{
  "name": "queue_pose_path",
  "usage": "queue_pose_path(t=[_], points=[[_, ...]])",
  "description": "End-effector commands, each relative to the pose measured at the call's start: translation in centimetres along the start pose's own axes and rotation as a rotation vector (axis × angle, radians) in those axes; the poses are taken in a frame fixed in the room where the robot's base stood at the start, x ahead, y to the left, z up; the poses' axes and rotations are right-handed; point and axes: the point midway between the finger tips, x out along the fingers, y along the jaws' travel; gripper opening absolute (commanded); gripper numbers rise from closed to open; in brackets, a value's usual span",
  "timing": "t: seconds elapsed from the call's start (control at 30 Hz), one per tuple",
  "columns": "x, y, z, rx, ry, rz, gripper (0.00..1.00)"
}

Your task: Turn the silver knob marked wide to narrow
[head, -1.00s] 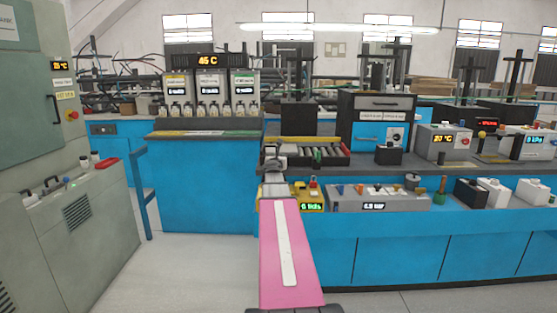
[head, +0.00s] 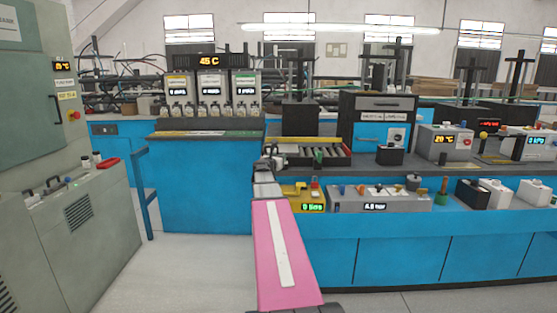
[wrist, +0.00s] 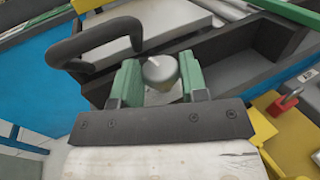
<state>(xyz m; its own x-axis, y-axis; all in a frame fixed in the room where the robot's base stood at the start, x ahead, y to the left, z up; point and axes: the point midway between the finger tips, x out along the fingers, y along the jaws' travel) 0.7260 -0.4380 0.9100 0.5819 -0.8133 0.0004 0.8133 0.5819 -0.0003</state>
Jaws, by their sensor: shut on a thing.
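In the wrist view a round silver knob (wrist: 160,70) with a light pointer line on its top sits between the two green fingers of my gripper (wrist: 160,78). The fingers are shut on its sides. The knob's lower part and any lettering around it are hidden or cannot be read. In the head view my gripper (head: 265,172) is at the left end of the bench, beside the roller tray, and the knob cannot be made out there.
A dark curved handle (wrist: 95,45) stands close to the left of my fingers. A yellow box (head: 310,198) and a grey control panel (head: 400,202) lie to the right; a red padlock (wrist: 285,104) hangs near the yellow part. Open floor is at left.

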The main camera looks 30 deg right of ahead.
Motion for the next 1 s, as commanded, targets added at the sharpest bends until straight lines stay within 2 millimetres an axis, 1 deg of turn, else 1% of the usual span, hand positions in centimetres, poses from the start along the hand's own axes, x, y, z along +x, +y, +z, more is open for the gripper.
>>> queue_pose_path(t=[0.07,0.1,0.17,0.47,0.63,0.77,0.87,1.0], points=[[-0.1,0.0,-0.1,0.0,0.001,0.001,0.16],[-0.1,0.0,-0.1,0.0,0.001,0.002,0.43],[-0.1,0.0,-0.1,0.0,0.001,0.002,0.62],[-0.1,0.0,0.0,0.0,0.001,0.002,0.62],[-1.0,0.0,0.0,0.0,0.001,0.002,0.62],[-2.6,-0.1,-0.1,0.0,0.001,0.003,0.62],[-4.3,-0.1,-0.1,0.0,0.001,0.003,0.62],[-7.0,-0.1,-0.1,0.0,0.001,0.004,0.62]])
